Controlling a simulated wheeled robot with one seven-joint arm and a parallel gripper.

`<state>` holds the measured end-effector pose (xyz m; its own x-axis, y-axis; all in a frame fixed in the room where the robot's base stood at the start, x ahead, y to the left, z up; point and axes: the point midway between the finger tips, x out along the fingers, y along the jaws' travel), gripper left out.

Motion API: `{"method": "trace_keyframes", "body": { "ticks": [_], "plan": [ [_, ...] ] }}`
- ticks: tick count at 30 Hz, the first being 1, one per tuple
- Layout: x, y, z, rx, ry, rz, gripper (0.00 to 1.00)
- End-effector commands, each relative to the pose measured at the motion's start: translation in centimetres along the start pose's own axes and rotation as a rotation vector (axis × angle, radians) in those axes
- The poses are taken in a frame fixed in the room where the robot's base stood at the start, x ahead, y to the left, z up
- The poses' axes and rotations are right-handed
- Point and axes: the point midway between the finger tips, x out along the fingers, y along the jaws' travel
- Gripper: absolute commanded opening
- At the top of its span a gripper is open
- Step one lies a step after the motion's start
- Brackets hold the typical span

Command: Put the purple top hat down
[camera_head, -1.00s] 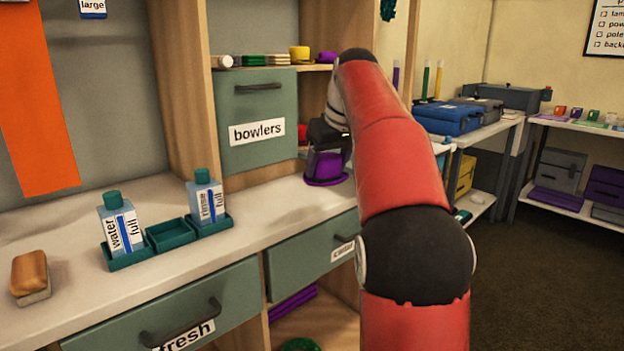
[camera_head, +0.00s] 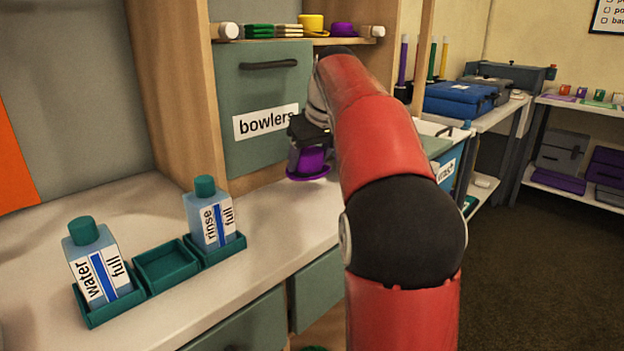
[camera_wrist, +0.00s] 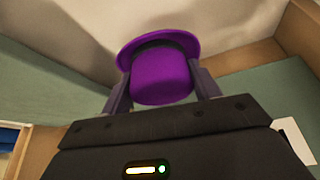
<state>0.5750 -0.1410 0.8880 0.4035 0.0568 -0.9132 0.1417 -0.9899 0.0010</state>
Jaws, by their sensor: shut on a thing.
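The purple top hat (camera_head: 311,163) is held in my gripper (camera_head: 309,150) in the head view, in front of the green bowlers door and over the white counter (camera_head: 270,222). Its brim points down. Whether the brim touches the counter is hard to tell from the head view. In the wrist view the purple top hat (camera_wrist: 162,75) sits between the two fingers of my gripper (camera_wrist: 162,88), which are shut on the crown. The brim lies beyond the crown, with the pale counter behind it.
A water bottle (camera_head: 97,262) and a rinse bottle (camera_head: 209,215) stand in a green tray with an empty middle compartment (camera_head: 167,265). A shelf above holds green stacks, a yellow hat (camera_head: 312,24) and a purple hat (camera_head: 343,29). The counter between tray and hat is bare.

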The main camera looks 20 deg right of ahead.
Motion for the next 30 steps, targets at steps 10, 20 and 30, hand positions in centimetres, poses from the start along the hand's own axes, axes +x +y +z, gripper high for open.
{"method": "trace_keyframes", "body": {
  "ticks": [10,20,30],
  "plan": [
    [3.9,0.0,1.8,-0.001,0.000,0.000,0.40],
    [4.2,0.0,1.9,-0.001,0.001,0.000,0.40],
    [4.3,0.0,1.9,-0.001,0.001,0.000,0.83]
  ]
}}
